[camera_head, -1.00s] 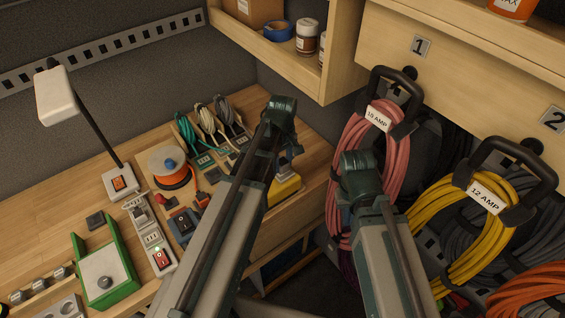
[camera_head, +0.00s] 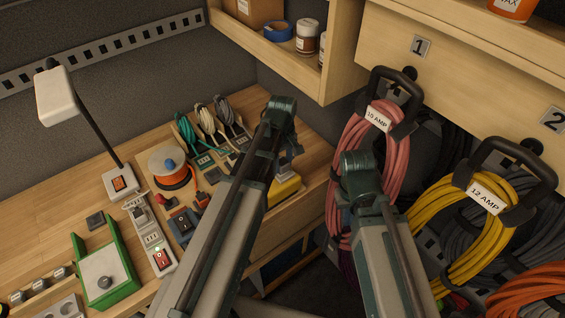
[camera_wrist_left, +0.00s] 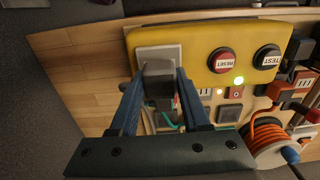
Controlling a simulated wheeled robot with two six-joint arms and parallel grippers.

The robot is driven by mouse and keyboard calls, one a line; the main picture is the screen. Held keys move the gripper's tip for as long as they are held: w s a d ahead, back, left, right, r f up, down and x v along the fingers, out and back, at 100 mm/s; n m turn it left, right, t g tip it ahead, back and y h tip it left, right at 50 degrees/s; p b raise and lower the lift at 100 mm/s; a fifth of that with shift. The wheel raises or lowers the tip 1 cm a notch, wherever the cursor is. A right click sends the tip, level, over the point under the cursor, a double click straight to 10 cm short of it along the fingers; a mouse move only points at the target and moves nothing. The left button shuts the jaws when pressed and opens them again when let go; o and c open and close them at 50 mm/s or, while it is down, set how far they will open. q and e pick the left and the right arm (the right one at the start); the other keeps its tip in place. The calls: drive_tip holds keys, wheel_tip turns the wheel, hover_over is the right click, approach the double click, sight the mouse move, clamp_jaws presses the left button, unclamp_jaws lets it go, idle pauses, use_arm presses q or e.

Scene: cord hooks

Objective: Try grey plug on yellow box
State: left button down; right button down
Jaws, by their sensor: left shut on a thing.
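The yellow box (camera_head: 286,190) sits near the desk's right end, partly hidden behind my left arm. In the left wrist view the yellow box (camera_wrist_left: 200,60) shows a pale grey socket plate (camera_wrist_left: 157,53), a red RESET button and a black TEST button. My left gripper (camera_wrist_left: 160,85) is shut on the dark grey plug (camera_wrist_left: 157,78), which is at the socket plate. Its prongs are hidden, so I cannot tell how deep it sits. My right gripper is out of view.
Corded plugs (camera_head: 205,135) stand along the desk's back. An orange cord reel (camera_head: 171,168), a power strip (camera_head: 150,238) and a green-framed block (camera_head: 104,270) lie left of my left arm. Coiled pink (camera_head: 376,150) and yellow (camera_head: 450,245) cords hang at right.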

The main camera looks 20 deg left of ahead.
sight(282, 162)
use_arm(q)
drive_tip(key=shift+f+b, duration=0.6)
idle(0.7)
drive_tip(key=shift+c, duration=1.4)
unclamp_jaws()
drive_tip(key=shift+r, duration=0.1)
wheel_tip(282, 162, up, 14)
drive_tip(key=p, duration=1.3)
drive_tip(key=shift+f+p, duration=0.2)
drive_tip(key=shift+p, duration=0.2)
